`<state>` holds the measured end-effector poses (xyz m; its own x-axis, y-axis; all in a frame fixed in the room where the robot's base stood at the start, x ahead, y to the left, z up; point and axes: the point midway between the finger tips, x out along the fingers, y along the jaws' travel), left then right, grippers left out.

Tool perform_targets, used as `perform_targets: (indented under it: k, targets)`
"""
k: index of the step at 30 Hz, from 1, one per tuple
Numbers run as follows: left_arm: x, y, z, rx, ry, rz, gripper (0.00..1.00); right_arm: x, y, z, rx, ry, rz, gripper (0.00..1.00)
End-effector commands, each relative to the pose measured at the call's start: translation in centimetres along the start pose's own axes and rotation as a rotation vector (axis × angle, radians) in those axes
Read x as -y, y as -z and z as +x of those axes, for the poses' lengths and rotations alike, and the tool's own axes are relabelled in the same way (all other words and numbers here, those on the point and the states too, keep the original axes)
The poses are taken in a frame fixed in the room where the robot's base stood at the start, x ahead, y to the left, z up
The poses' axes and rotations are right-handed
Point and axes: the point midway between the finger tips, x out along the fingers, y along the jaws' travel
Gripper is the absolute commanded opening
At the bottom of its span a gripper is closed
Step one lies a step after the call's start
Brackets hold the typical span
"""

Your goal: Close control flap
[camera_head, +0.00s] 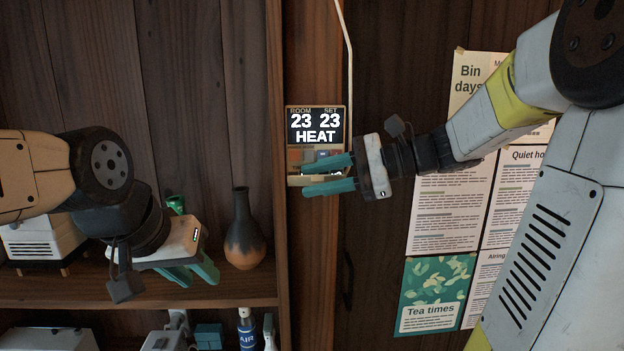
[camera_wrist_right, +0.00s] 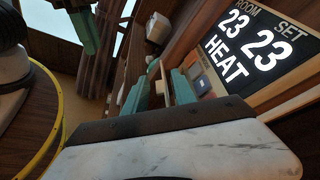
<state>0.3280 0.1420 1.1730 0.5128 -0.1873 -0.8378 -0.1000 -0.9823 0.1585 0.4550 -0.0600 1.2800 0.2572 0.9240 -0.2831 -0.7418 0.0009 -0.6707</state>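The wall control unit (camera_head: 316,126) hangs on the wooden post, with a lit display reading ROOM 23, SET 23, HEAT; its display also shows in the right wrist view (camera_wrist_right: 245,45). Its tan flap (camera_head: 294,181) stands out from the lower edge, below some small buttons. My right gripper (camera_head: 328,175) is at the flap, with its teal fingers apart, one above the other. In the right wrist view the flap (camera_wrist_right: 166,84) shows as a thin strip between the fingers; I cannot tell whether they touch it. My left gripper (camera_head: 198,276) hangs empty over the shelf, its fingers apart.
A dark vase (camera_head: 244,232) stands on the shelf (camera_head: 150,292) near my left gripper. A white appliance (camera_head: 45,240) is at the left. Bottles and boxes fill the lower shelf. A cable (camera_head: 347,50) runs down to the unit. Paper notices (camera_head: 450,210) hang on the right.

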Motion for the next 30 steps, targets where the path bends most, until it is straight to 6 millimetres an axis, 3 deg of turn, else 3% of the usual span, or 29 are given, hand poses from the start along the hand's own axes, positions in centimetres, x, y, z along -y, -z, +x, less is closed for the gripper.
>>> perform_targets:
  k: [2, 7, 16, 30]
  targets:
    - [0.0, 0.0, 0.0, 0.0, 0.0, 0.0, 0.32, 0.0, 0.0, 0.0, 0.0, 0.0, 0.0, 0.32]
    - [0.0, 0.0, 0.0, 0.0, 0.0, 0.0, 0.32, 0.0, 0.0, 0.0, 0.0, -0.001, 0.0, 0.0]
    - [0.0, 0.0, 0.0, 0.0, 0.0, 0.0, 0.32, 0.1, 0.0, 0.0, 0.001, -0.015, 0.026, 0.0]
    - [0.0, 0.0, 0.0, 0.0, 0.0, 0.0, 0.32, 1.3, 0.0, 0.0, -0.001, -0.146, 0.34, 0.0]
